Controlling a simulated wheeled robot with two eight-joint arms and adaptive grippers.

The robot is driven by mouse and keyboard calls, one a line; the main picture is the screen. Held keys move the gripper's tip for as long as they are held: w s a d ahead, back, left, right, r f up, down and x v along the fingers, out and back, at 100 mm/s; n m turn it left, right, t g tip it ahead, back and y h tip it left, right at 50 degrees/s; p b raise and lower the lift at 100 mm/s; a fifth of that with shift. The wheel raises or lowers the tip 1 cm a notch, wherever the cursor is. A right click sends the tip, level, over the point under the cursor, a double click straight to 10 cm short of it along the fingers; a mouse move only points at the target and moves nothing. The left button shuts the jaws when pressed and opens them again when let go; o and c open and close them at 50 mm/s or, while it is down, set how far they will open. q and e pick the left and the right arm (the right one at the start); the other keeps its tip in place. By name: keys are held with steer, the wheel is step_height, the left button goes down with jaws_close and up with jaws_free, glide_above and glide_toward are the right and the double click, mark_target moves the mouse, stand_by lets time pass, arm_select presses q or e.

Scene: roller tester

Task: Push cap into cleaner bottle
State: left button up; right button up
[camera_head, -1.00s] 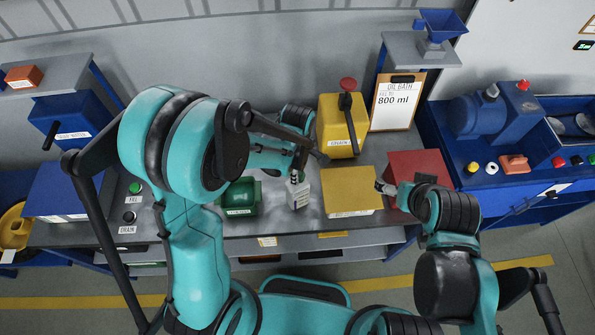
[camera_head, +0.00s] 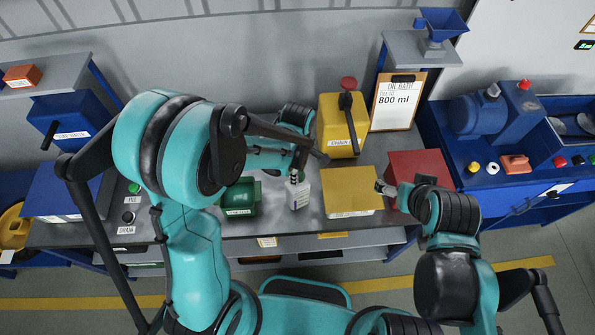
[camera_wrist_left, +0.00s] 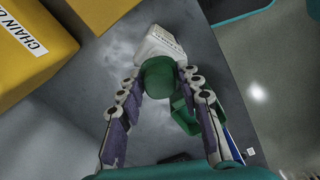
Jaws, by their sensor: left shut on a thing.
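The white cleaner bottle (camera_head: 300,194) stands upright on the grey bench, just right of the green bin. My left gripper (camera_head: 297,173) is right above it, at its neck. In the left wrist view the fingers (camera_wrist_left: 160,82) are shut on the green cap (camera_wrist_left: 159,75). The cap lines up with the white bottle (camera_wrist_left: 158,43) and appears to touch its top; I cannot tell how deep it sits, as the cap hides the neck. My right gripper (camera_head: 384,188) is over the gap between the yellow and red boxes; its jaws are too small to read.
The green bin (camera_head: 238,196) is close on the left of the bottle, the yellow box (camera_head: 350,190) close on its right. A red box (camera_head: 420,172) lies further right. The yellow chain dispenser (camera_head: 340,128) and clipboard (camera_head: 398,100) stand behind.

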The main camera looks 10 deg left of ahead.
arm_select(q)
steer(key=shift+f+b, duration=0.7)
steer(key=shift+f, duration=0.05)
steer(key=o, duration=1)
steer(key=shift+r, duration=0.1)
step_height(320, 180, up, 12)
steer(key=s+a+f+m+t+b, duration=0.2)
steer(key=s+a+m+b, duration=0.1)
steer(key=m+b, duration=0.1)
steer(key=s+a+f+m+t+b, duration=0.2)
steer(key=s+a+f+m+b, duration=0.1)
steer(key=m, duration=0.4)
steer(key=s+a+f+m+t+b, duration=0.2)
steer(key=s+a+m+t+b, duration=0.1)
steer(key=m+b, duration=0.2)
steer(key=shift+s+a+f, duration=0.2)
steer(key=shift+a+f, duration=0.05)
steer(key=shift+f, duration=0.1)
